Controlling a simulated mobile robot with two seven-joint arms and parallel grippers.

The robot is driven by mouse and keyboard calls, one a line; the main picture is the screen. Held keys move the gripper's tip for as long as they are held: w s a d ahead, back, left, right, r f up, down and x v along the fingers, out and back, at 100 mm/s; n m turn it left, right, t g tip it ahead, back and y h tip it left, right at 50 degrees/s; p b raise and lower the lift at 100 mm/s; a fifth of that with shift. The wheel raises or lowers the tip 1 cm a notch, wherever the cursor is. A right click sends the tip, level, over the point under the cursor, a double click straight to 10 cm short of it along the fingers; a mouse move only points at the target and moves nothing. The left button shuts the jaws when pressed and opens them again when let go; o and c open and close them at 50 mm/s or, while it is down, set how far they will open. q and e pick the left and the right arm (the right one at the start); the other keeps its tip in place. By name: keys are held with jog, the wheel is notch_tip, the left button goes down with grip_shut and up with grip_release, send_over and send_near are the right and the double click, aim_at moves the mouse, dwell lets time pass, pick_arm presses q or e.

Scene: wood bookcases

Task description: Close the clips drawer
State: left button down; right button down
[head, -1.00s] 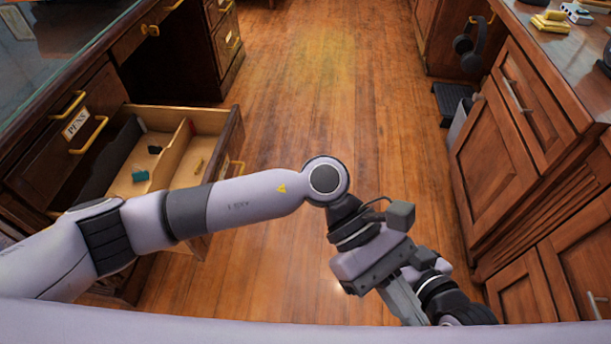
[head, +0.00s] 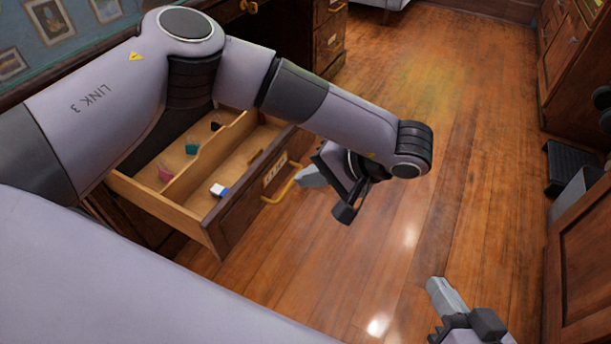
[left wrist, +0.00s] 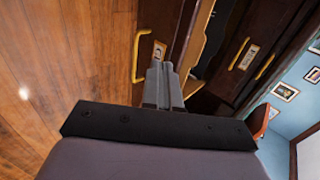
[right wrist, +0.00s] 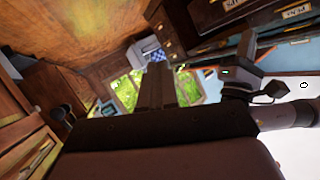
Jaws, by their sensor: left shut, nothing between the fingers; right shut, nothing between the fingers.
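A wooden drawer (head: 232,222) stands pulled out of the desk at left in the head view. Its dark front carries a small label, too small to read, and a brass handle (head: 284,186). My left gripper (head: 308,176) is shut and empty, close to the handle and outside the front. In the left wrist view its fingertips (left wrist: 162,68) point at the drawer front (left wrist: 160,15), beside the label and handle (left wrist: 139,58). Contact cannot be told. My right gripper (head: 438,288) is shut and empty over the floor at lower right, away from the drawer.
The drawer holds a blue-and-white block (head: 219,190), a teal item (head: 192,147) and other small items. My left arm hides part of the desk. The wood floor (head: 470,160) is clear. A dark cabinet (head: 562,270) and a bin (head: 575,192) stand at right.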

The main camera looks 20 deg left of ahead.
aim_at(256, 180)
pick_arm(q)
jog(key=shift+a+r+b+x, duration=0.3)
jog(key=shift+b+x, duration=0.2)
jog(key=shift+x, duration=1.3)
jog(key=shift+a+r+b+x, duration=0.3)
jog(key=shift+b+x, duration=0.15)
jog(key=shift+x, duration=1.3)
jog(key=shift+a+r+b+x, duration=0.3)
jog(key=shift+b+x, duration=0.2)
jog(key=shift+x, duration=1.3)
pick_arm(e)
jog(key=shift+d+f+n+t, duration=0.2)
jog(key=shift+d+n+t, duration=0.1)
jog(key=shift+d+t, duration=0.25)
pick_arm(q)
jog(key=shift+a+r, duration=0.1)
pick_arm(e)
jog(key=shift+s, duration=0.1)
